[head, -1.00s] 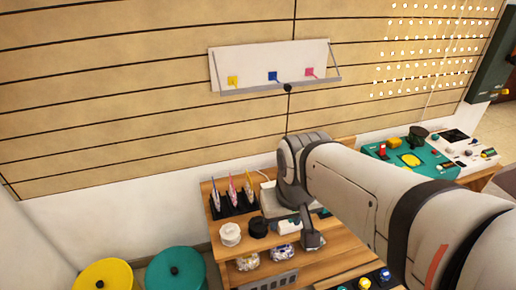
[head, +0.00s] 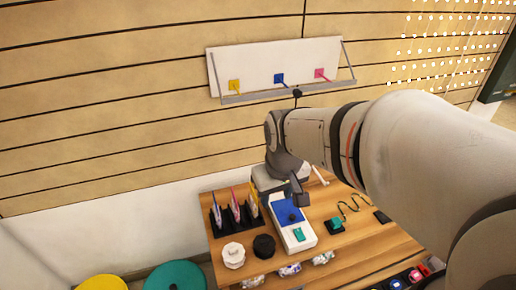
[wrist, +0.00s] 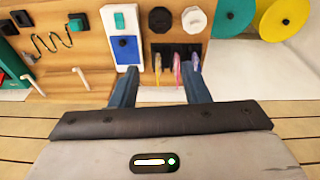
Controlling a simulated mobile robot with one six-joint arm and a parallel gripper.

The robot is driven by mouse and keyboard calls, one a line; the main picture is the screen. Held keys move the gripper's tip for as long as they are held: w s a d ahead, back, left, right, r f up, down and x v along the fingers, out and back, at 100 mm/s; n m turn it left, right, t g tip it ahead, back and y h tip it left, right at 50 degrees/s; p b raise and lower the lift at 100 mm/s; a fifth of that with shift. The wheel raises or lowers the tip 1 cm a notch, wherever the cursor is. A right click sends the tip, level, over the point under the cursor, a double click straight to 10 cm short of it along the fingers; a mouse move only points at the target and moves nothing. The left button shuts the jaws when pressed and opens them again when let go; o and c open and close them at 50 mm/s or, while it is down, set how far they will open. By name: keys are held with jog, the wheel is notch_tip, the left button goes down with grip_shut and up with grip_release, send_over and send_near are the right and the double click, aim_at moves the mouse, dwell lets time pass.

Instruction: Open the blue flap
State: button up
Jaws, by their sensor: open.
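The blue flap (head: 286,210) is a flat blue panel with a dark knob on a white box on the wooden table. The box also has a teal switch (head: 298,234). In the wrist view the flap (wrist: 125,51) lies flat, beside and beyond the left finger. My gripper (wrist: 160,76) is open with nothing between its fingers. In the head view my gripper (head: 300,196) hangs over the back part of the box, close to the flap; I cannot tell its exact height or whether it touches.
A black rack (head: 236,214) with several coloured upright items stands left of the box. A white knob (head: 233,254) and a black knob (head: 264,245) sit in front of it. A green block with a wire (head: 335,225) lies to the right. A wall shelf (head: 290,93) hangs behind.

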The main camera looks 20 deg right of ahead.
jog(key=w+d+f+n+g+b, duration=0.1)
jog(key=w+d+f+n, duration=0.1)
jog(key=w+d+f, duration=0.45)
jog(key=n+g+b, duration=0.1)
jog(key=n, duration=0.1)
send_over(292, 216)
notch_tip(292, 216, down, 16)
jog(key=shift+f, duration=0.35)
notch_tip(292, 216, down, 8)
jog(key=shift+r, duration=0.25)
jog(key=shift+c, duration=0.3)
grip_shut()
